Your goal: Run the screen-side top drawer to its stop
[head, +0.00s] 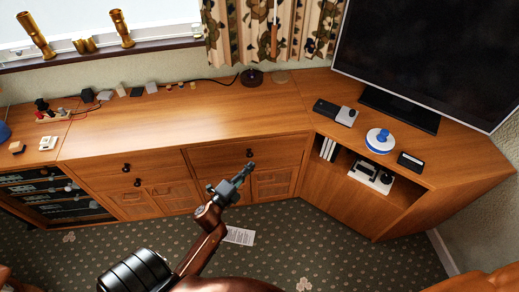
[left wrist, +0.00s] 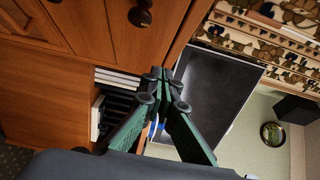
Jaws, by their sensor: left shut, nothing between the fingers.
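The screen-side top drawer (head: 215,158) is the right one of two wooden drawers under the long cabinet top. Its front looks flush with the cabinet. Its dark round knob (head: 249,152) shows in the head view, and a dark knob (left wrist: 140,15) shows at the top of the left wrist view. My left gripper (head: 250,168) is just below the knob in the head view, in front of the cabinet. Its fingertips (left wrist: 161,76) are together and empty, apart from the knob in the left wrist view. My right gripper is not in view.
The other top drawer (head: 110,170) is at the left. The corner unit (head: 340,190) angles out at the right, bearing the screen (head: 440,50), a remote and a blue-and-white object (head: 380,140). A paper sheet (head: 239,235) lies on the carpet. The front floor is mostly clear.

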